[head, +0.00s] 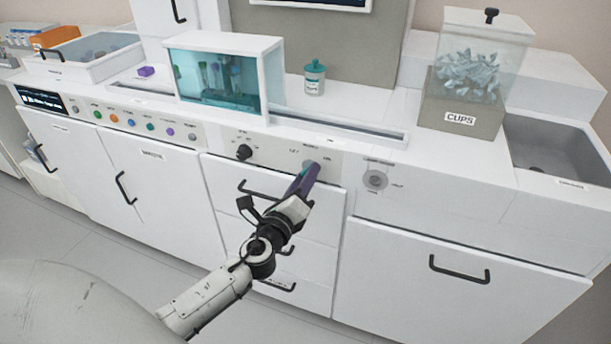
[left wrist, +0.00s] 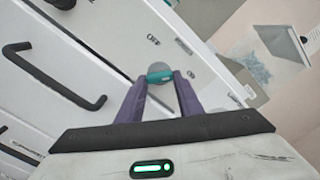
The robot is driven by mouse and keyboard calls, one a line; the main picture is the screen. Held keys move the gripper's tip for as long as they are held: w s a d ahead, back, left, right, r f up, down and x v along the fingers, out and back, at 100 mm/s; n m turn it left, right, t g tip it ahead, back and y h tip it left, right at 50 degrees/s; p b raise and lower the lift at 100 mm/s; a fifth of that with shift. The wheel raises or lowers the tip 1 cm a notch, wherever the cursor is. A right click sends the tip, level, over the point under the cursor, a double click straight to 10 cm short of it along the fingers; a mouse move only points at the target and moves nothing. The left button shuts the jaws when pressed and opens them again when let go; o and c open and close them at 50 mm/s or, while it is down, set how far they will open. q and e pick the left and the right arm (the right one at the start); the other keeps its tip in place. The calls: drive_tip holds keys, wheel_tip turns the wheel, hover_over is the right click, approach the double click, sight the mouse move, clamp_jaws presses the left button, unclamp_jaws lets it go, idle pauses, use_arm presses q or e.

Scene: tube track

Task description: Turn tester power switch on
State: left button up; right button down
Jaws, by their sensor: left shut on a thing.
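The tester power switch is a small teal handle (left wrist: 159,77) on a round grey plate (left wrist: 184,72), set in the white front panel above the drawers. My left gripper (head: 310,169), with purple fingers, reaches up to this panel. In the left wrist view its fingertips (left wrist: 162,78) are shut on the teal handle, one on each end. In the head view the fingers mostly hide the switch, with small markings beside it. I cannot tell from the pictures which position it points to. My right gripper is not in view.
A black knob (head: 244,152) sits left of the switch and a round grey dial (head: 375,180) sits right. Drawers with black handles (head: 263,190) are below.

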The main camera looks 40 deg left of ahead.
use_arm(q)
drive_tip(key=shift+f+m, duration=0.1)
drive_tip(key=shift+m, duration=0.5)
drive_tip(key=o, duration=1.1)
drive_tip(key=shift+b+v, duration=0.45)
drive_tip(key=shift+v, duration=4.75)
